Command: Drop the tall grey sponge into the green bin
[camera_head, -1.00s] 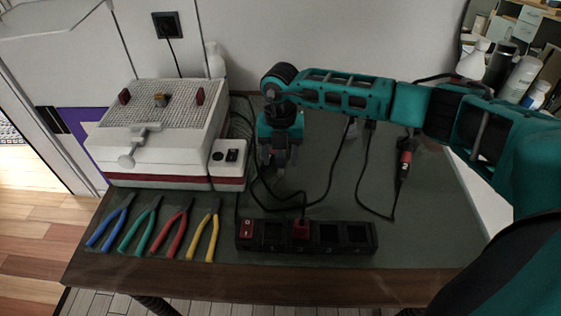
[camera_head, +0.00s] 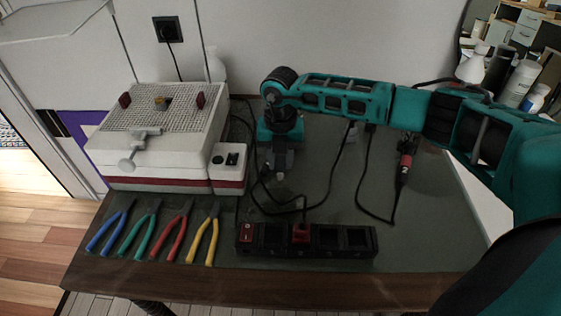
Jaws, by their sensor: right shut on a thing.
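My right gripper (camera_head: 279,171) points down over the back middle of the workbench, to the right of the white box. Its fingers are close together, shut on a small grey thing that they mostly hide. I cannot tell whether this is the tall grey sponge. No other grey sponge stands out on the bench. No green bin is in view. My left gripper is not in view.
The white mesh-topped box (camera_head: 137,174) stands at the bench's left. Several pliers (camera_head: 140,236) lie in front of it. A black power strip (camera_head: 325,240) lies at the front middle. Loose cables (camera_head: 363,185) cross the bench. Bottles (camera_head: 520,83) stand at the back right.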

